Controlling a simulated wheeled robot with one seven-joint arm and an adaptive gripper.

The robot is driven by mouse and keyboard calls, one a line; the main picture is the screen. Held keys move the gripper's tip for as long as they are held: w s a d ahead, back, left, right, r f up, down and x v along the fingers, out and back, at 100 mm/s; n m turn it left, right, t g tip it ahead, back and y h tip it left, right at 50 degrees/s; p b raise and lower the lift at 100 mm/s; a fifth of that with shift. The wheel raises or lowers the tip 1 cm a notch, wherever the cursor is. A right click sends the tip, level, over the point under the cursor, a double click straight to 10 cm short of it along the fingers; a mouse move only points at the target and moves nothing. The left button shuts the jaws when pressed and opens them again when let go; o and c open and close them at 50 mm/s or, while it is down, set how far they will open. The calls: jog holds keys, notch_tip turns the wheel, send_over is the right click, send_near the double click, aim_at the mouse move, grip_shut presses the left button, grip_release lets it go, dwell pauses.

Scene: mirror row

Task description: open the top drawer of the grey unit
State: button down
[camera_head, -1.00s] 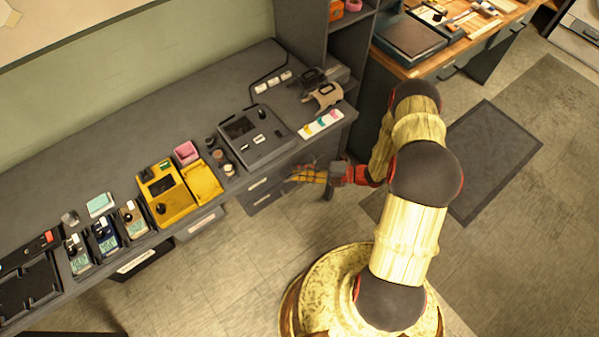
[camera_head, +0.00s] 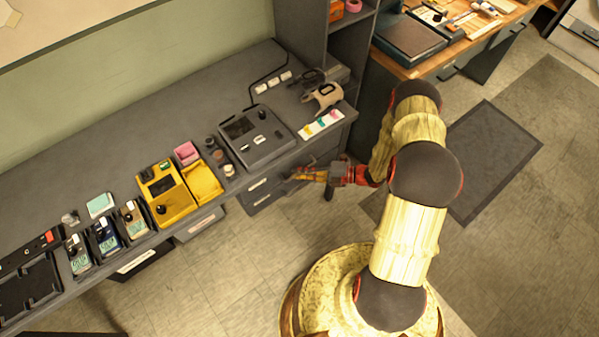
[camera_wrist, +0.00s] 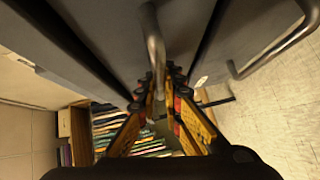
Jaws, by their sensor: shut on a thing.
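In the wrist view, a metal bar handle (camera_wrist: 154,42) on a grey drawer front runs in between my fingers. My gripper (camera_wrist: 160,88) is shut on this handle. A second bar handle (camera_wrist: 278,48) is on the neighbouring drawer front, to the right and free. In the head view, my gripper (camera_head: 298,174) is at the right part of the unit's front, and its fingers hide the grasped handle. The drawer fronts look closed.
The bench (camera_head: 150,110) above carries a grey device (camera_head: 258,137), a yellow device (camera_head: 166,196) and several small meters. A dark mat (camera_head: 494,160) lies on the floor to the right. The floor in front of the unit is clear.

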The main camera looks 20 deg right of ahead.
jog(key=shift+s, duration=0.1)
jog(key=s+d+p, duration=0.2)
jog(key=s+d, duration=0.1)
jog(key=s, duration=0.8)
jog(key=s+d+p, duration=0.1)
jog(key=s+d, duration=0.3)
jog(key=s, duration=0.7)
jog(key=shift+s+d+p, duration=0.2)
jog(key=shift+s+p, duration=0.05)
jog(key=shift+p, duration=0.1)
jog(key=c, duration=2)
grip_release()
jog(key=shift+o, duration=0.2)
jog(key=v, duration=1.2)
